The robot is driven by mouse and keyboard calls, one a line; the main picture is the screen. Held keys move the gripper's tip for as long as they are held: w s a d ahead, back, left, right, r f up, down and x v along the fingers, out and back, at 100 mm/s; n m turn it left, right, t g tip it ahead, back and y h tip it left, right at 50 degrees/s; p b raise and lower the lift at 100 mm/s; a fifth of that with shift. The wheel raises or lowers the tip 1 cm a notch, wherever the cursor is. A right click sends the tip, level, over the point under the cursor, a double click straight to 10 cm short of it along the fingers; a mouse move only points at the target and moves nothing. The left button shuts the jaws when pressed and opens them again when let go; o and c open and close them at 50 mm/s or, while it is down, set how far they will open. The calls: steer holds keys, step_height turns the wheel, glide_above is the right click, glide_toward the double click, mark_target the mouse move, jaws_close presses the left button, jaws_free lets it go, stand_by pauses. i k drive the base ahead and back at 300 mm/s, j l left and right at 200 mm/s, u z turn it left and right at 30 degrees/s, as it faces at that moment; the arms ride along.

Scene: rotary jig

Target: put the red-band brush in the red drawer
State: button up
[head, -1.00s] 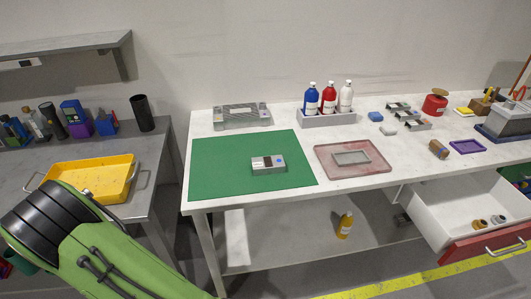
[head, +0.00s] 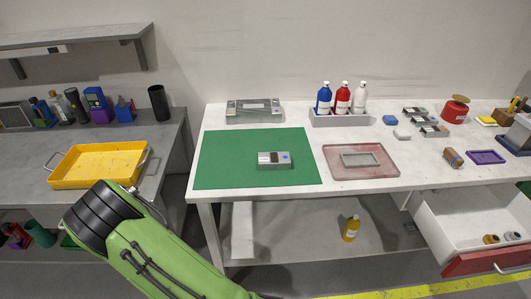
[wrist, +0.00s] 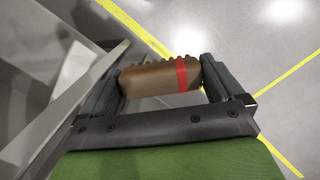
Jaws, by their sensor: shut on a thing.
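The red-band brush (wrist: 158,80) is brown with a red stripe and shows in the wrist view. My gripper (wrist: 160,82) is shut on it, with a finger at each end of the brush. The grey floor with yellow lines shows beyond it. The red drawer (head: 484,262) is open at the right of the head view, with a white inside and a red front. Several small round things (head: 490,239) lie in it near the front. In the head view my green arm is at the lower left, and its gripper is out of sight there.
The white workbench (head: 300,196) carries a green mat (head: 222,160), a bottle rack (head: 341,119) and a red tray (head: 388,170). A brown block (head: 453,158) lies near the bench edge above the drawer. A yellow tray (head: 72,178) sits on the left table. A yellow bottle (head: 350,230) stands below.

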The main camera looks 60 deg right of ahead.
mark_target(456, 244)
steer(key=k+l+z, duration=0.25)
steer(key=z, duration=0.2)
steer(key=k+l+z, duration=0.55)
steer(key=l+z, duration=0.2)
steer(key=z, duration=0.15)
